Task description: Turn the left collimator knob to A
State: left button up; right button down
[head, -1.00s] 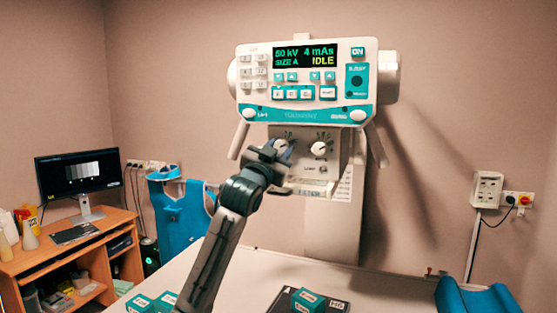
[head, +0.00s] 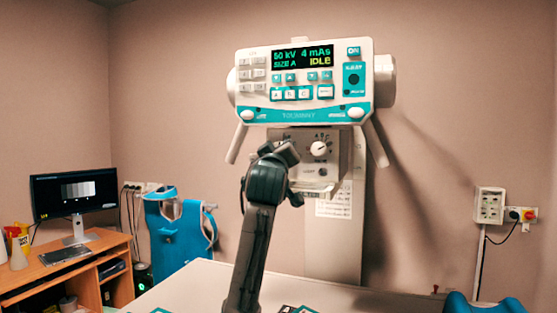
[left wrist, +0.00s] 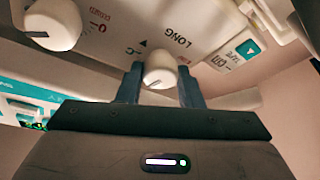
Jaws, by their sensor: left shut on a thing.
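The left collimator knob (left wrist: 160,68) is white and round. In the left wrist view it sits between the two dark fingers of my left gripper (left wrist: 159,84), which is shut on it. The panel around it shows upside down, with "LONG", a small triangle and a letter like C near the knob. I cannot tell which letter the knob points at. In the head view my left gripper (head: 279,153) stands in front of the collimator panel (head: 335,166) and hides the left knob. The right collimator knob (head: 319,149) is free; it also shows in the left wrist view (left wrist: 52,22). My right gripper is not in view.
The console (head: 303,83) above reads 50 kV, 4 mAs, SIZE A, IDLE. A handle bar (head: 373,143) hangs at its right. A desk with a monitor (head: 73,192) stands at the left.

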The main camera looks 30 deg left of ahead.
pick_arm(q)
jog(key=shift+n+y+b, duration=0.3)
jog(key=shift+n+b, duration=0.05)
jog(key=shift+n, duration=0.45)
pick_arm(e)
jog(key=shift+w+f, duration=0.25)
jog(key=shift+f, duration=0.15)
pick_arm(q)
jog(key=shift+n+g, duration=0.3)
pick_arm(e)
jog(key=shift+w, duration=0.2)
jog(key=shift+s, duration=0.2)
pick_arm(q)
jog(key=o, duration=1)
jog(key=shift+c, duration=0.2)
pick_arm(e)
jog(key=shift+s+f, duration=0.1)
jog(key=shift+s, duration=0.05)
pick_arm(q)
jog(key=b+v, duration=0.4)
jog(key=v, duration=0.6)
jog(key=shift+s+d, duration=0.2)
jog(key=shift+s, duration=0.1)
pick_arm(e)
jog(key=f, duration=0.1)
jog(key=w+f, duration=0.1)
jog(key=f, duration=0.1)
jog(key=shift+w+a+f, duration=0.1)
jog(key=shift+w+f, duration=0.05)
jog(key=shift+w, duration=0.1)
